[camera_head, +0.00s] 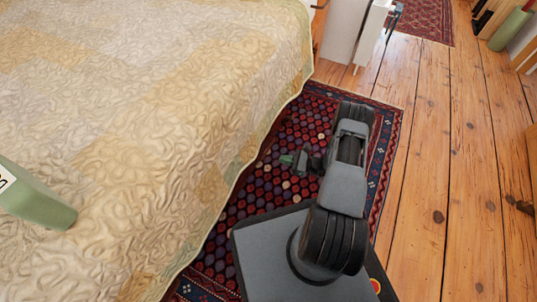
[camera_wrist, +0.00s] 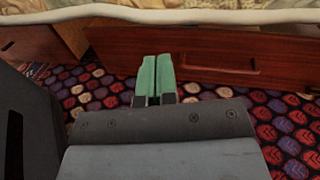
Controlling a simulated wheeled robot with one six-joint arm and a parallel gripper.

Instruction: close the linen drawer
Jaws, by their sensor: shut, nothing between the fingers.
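In the wrist view a reddish-brown drawer front (camera_wrist: 270,56) with a dark handle (camera_wrist: 212,65) is below the edge of the bedspread. I cannot tell how far it stands out from the bed. My gripper (camera_wrist: 155,62) has green fingers, shut together with nothing between them. The fingertips are in front of the drawer face, left of the handle; I cannot tell if they touch it. In the head view my gripper (camera_head: 286,159) is low over the rug, pointing at the bed's side. The drawer is hidden there by the bedspread.
The bed with a yellow quilted bedspread (camera_head: 150,90) fills the left. A green object with a white label (camera_head: 40,200) lies on it. A patterned rug (camera_head: 385,150) lies beside the bed. A white furniture piece (camera_head: 345,30) stands at the back. The plank floor (camera_head: 440,150) to the right is clear.

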